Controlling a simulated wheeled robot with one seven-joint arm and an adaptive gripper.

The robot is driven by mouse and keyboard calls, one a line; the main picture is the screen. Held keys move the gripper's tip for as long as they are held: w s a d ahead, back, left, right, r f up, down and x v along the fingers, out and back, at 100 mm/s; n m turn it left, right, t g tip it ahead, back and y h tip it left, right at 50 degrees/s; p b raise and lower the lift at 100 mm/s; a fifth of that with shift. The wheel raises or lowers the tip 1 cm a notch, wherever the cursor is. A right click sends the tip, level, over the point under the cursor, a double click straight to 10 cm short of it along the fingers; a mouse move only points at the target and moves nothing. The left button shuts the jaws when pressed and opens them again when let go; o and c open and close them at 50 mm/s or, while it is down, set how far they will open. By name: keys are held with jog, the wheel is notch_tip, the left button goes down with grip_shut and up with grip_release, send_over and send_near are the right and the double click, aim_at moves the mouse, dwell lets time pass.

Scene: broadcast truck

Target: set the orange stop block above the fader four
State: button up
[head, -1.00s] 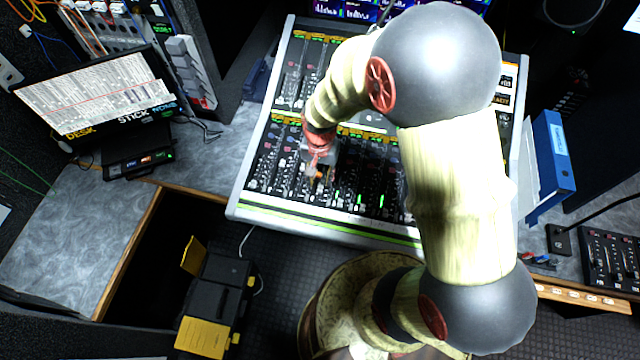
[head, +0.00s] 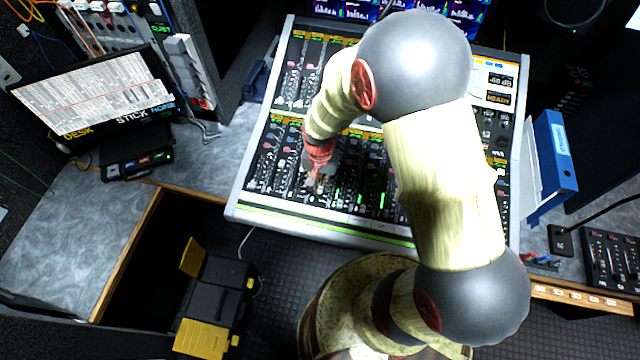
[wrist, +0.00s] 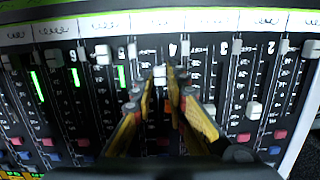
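My gripper (wrist: 172,72) points down at the fader bank of the mixing desk (head: 236,203). In the wrist view its two amber-edged fingers converge to a narrow gap beside the strip marked 4. The head view also shows my gripper (head: 313,181) low over the front left part of the desk. I cannot tell whether the tips hold anything.
Other fader caps stand close by, one to the left (wrist: 103,55) and one to the right (wrist: 254,110). A black and yellow toolbox (head: 215,300) is on the floor.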

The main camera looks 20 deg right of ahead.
aim_at(320, 186)
grip_shut()
dwell(0.5)
jog(key=shift+w+d+r, duration=0.1)
jog(key=shift+w+d, duration=0.05)
jog(key=shift+w, duration=0.05)
jog(key=shift+o, duration=2.4)
grip_release()
jog(key=shift+r, duration=0.1)
notch_tip(320, 186, up, 12)
